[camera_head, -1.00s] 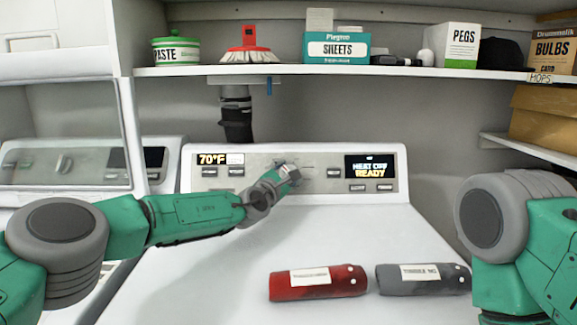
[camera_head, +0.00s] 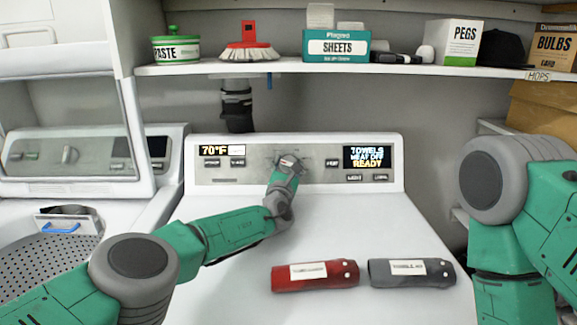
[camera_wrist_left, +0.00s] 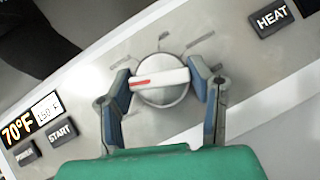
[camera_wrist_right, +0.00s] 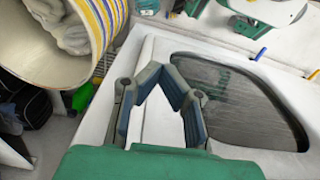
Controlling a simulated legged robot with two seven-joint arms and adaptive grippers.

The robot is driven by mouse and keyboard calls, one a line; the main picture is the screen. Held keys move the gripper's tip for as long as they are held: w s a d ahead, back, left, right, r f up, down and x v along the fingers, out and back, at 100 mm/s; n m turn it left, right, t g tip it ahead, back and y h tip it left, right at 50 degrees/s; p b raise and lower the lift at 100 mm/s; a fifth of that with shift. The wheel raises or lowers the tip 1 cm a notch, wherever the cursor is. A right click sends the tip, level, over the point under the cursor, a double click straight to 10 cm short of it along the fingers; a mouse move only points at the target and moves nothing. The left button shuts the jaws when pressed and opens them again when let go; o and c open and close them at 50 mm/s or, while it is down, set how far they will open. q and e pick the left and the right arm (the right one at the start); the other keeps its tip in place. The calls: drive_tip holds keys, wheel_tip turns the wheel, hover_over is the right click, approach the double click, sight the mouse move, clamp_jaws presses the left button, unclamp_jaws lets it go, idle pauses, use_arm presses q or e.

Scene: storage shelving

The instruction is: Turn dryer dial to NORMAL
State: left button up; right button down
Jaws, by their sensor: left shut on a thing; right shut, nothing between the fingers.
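The dryer dial (camera_wrist_left: 163,82) is a round silver knob with a pale bar across it and a red mark on the bar's left end. It sits on the dryer's grey control panel (camera_head: 225,170). My left gripper (camera_head: 287,163) reaches it in the head view. In the left wrist view my left gripper (camera_wrist_left: 164,78) is shut on the dial, with one finger at each end of the bar. Labels around the dial are too blurred to read. The dryer display (camera_head: 367,157) reads TOWELS, HEAT OFF, READY. My right gripper (camera_wrist_right: 163,73) is shut and empty, away from the dial.
A red cylinder (camera_head: 315,276) and a grey cylinder (camera_head: 412,273) lie on the dryer top (camera_head: 240,270). A shelf (camera_head: 300,68) with boxes and a brush hangs above the panel. A washer (camera_head: 20,155) stands at the left, with a perforated drum inside.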

sight(291, 162)
use_arm(q)
drive_tip(key=shift+s+d+f+n+y, duration=0.15)
drive_tip(key=shift+f+n+y, duration=0.1)
drive_tip(key=shift+n+y, duration=0.3)
drive_tip(key=o, duration=1)
drive_tip(key=shift+o, duration=0.7)
drive_tip(key=shift+w, duration=0.2)
drive_tip(key=shift+r, duration=0.1)
wheel_tip(291, 162, up, 8)
drive_tip(key=shift+w+d+r, duration=0.1)
drive_tip(key=shift+r, duration=0.05)
drive_tip(key=shift+d+r, duration=0.1)
drive_tip(key=shift+r, duration=0.55)
